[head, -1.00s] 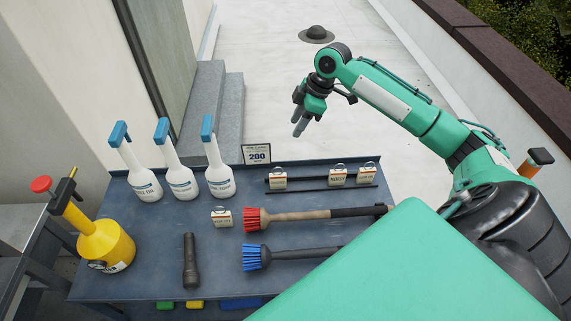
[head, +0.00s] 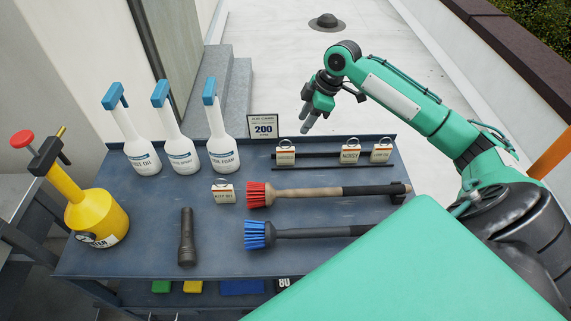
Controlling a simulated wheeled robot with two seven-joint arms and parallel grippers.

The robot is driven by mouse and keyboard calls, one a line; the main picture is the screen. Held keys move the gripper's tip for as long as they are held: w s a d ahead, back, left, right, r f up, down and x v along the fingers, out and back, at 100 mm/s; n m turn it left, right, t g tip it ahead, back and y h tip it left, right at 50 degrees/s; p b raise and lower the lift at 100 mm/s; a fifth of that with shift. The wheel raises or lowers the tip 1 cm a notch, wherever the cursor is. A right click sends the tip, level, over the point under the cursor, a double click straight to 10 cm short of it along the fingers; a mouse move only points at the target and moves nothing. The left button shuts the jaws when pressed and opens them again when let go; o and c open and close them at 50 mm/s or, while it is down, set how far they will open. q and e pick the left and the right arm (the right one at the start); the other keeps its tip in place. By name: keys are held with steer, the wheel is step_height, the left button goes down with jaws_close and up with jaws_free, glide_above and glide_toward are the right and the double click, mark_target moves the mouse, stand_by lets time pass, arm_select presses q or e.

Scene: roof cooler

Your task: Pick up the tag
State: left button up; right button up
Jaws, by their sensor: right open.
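A small white tag (head: 223,194) with an orange top band and a ring lies on the blue-grey table (head: 210,240), left of the red brush. Three similar tags hang or stand at a dark rail at the back right: one at the left (head: 286,155), one in the middle (head: 350,154) and one at the right (head: 381,153). My right gripper (head: 309,122) is open and empty, pointing down above the floor behind the table's back edge, apart from all tags. My left gripper is not in view.
Three white bottles with blue tops (head: 180,150) stand at the back left. A yellow sprayer (head: 97,215) is at the left edge. A flashlight (head: 187,237), a red brush (head: 257,194), a blue brush (head: 258,235) and a 200 ppm sign (head: 263,128) occupy the tabletop.

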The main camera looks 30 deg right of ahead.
mark_target(286, 148)
steer(key=p+x, duration=0.1)
steer(key=x, duration=0.8)
steer(key=p+x, duration=0.1)
steer(key=x, duration=0.2)
steer(key=shift+w+a+f, duration=0.15)
steer(key=shift+w+f, duration=0.1)
steer(key=shift+w, duration=0.15)
steer(key=shift+f+p, duration=0.3)
steer(key=shift+f, duration=0.1)
steer(key=shift+c, duration=0.2)
jaws_close()
